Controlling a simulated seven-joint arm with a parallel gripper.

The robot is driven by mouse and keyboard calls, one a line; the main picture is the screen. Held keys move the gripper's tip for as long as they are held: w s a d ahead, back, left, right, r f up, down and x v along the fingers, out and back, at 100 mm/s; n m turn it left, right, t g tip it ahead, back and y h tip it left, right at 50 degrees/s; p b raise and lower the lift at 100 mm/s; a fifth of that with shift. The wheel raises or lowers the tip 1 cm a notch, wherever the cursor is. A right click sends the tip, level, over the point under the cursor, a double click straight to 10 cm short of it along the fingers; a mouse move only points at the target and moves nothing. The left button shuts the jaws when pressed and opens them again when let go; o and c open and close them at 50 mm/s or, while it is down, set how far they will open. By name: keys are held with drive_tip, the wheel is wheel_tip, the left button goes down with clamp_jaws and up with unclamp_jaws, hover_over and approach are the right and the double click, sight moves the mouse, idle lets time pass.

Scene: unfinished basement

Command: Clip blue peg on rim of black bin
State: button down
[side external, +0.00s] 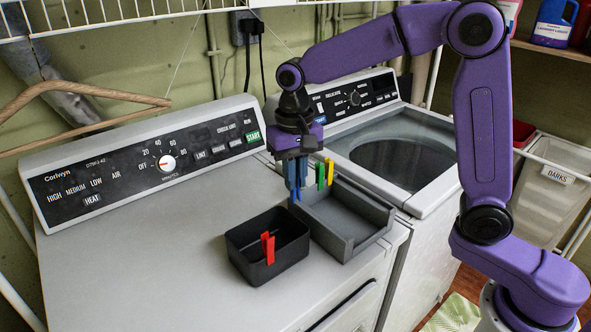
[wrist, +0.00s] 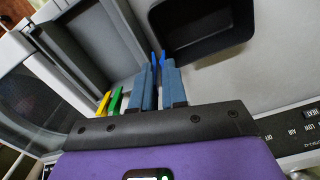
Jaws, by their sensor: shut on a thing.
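The black bin (side external: 247,265) stands on the dryer top left of the grey tray. It also shows at the top of the wrist view (wrist: 216,48). My gripper (side external: 296,186) points down above the tray's back left corner, behind and right of the bin. Its blue-grey fingers (wrist: 160,68) are shut on the blue peg (wrist: 155,60), whose prongs stick out past the fingertips. In the side view, the fingers mostly hide the peg. I cannot tell whether it touches the tray rim. A red peg (side external: 268,246) is at the bin's near side.
A green peg (side external: 321,175) and a yellow peg (side external: 329,171) stand on the back rim of the grey tray (side external: 366,243), close beside my gripper. The dryer's control panel (side external: 150,160) rises behind. The dryer top (side external: 150,250) left of the bin is clear.

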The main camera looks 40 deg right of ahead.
drive_tip(key=s+a+m, duration=0.4)
drive_tip(key=s+m, duration=0.1)
drive_tip(key=m, duration=1)
drive_tip(key=shift+s+r, duration=0.25)
drive_tip(key=shift+r, duration=0.05)
drive_tip(key=shift+f, duration=0.1)
drive_tip(key=shift+f, duration=3.3)
